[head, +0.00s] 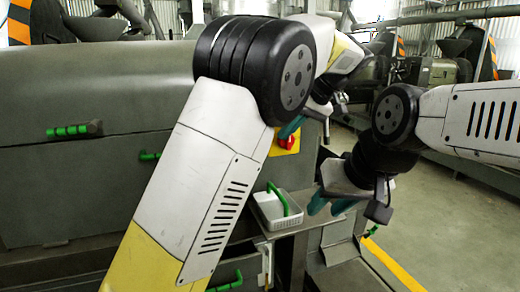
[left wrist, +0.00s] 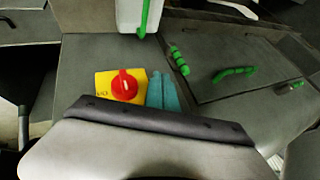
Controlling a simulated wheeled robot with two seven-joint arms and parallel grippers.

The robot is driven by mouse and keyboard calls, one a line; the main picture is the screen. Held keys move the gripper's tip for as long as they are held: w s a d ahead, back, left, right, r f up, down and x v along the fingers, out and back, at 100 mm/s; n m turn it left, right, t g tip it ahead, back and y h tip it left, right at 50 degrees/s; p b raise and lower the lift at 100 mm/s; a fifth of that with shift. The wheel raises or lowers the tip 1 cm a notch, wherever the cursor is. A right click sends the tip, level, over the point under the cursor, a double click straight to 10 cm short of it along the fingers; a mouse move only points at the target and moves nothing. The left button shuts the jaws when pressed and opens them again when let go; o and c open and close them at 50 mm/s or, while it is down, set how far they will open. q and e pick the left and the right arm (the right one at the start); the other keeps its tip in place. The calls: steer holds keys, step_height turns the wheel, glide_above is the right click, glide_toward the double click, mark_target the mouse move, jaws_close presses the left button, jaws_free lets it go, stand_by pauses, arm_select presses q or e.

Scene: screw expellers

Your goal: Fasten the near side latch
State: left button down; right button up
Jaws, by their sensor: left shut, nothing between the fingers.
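A ribbed green grip (head: 75,130) sits on the front of the big grey housing in the head view. A second green grip (head: 150,156) sits to its right, partly covered by my left arm. I cannot tell which one is the near side latch, nor its state. The left wrist view shows a ribbed green grip (left wrist: 178,60) beside a panel with a green bar handle (left wrist: 234,74). My left gripper (head: 291,127) is shut and empty by a red knob (head: 287,143); its teal fingers (left wrist: 162,92) show beside the knob. My right gripper (head: 329,204) appears open and empty.
A white tray with a green handle (head: 268,219) sits on a ledge below the knob, left of my right gripper. Another green handle (head: 230,282) is low on the machine. Open floor (head: 430,220) with a yellow line lies to the right.

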arm_select(q)
steer(key=w+a+f, duration=0.2)
steer(key=a+f, duration=0.5)
steer(key=a, duration=0.2)
steer(key=shift+w+f, duration=0.3)
steer(key=shift+f, duration=0.1)
steer(key=shift+a+r, duration=0.1)
